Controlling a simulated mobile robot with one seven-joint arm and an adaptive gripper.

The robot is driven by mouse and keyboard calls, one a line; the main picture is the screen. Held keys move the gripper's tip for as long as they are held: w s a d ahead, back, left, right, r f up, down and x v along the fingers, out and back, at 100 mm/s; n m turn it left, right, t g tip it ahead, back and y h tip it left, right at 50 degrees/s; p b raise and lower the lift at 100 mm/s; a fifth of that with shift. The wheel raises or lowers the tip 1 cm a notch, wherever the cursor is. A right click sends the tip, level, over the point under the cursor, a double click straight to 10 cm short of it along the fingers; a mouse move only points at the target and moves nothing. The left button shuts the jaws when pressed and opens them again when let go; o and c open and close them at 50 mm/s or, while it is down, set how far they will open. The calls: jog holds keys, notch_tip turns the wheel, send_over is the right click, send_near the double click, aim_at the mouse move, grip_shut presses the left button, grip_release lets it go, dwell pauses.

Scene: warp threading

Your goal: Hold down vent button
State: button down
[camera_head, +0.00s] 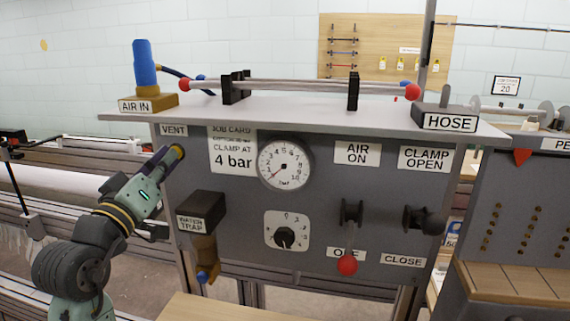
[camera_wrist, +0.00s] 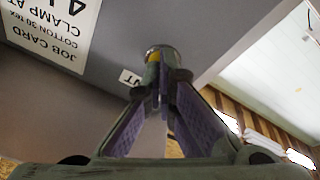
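The vent button (camera_wrist: 153,56) is a round part with yellow on it, on the grey panel (camera_wrist: 118,45) beside the VENT label (camera_head: 174,130). In the wrist view my fingertips cover much of it. My gripper (camera_wrist: 160,82) has its purple-padded fingers brought together at the tips, with nothing seen between them. The tips are at the button and look to be touching it, but how far it is pressed cannot be told. In the head view my gripper (camera_head: 168,163) reaches the panel's upper left, just below the VENT label.
The pressure gauge (camera_head: 285,163) has its red needle toward the low end. A job card (camera_head: 232,150) hangs between label and gauge. The water trap (camera_head: 201,211) sticks out below my gripper. A dial (camera_head: 286,232), red knob (camera_head: 347,265) and clamp valve (camera_head: 425,220) are further right.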

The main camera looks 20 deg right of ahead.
jog(key=r+v, duration=0.1)
jog(key=v, duration=0.6)
jog(key=shift+r+b, duration=0.3)
jog(key=shift+r, duration=0.05)
jog(key=shift+s+a, duration=0.1)
jog(key=shift+a, duration=0.05)
dwell(0.4)
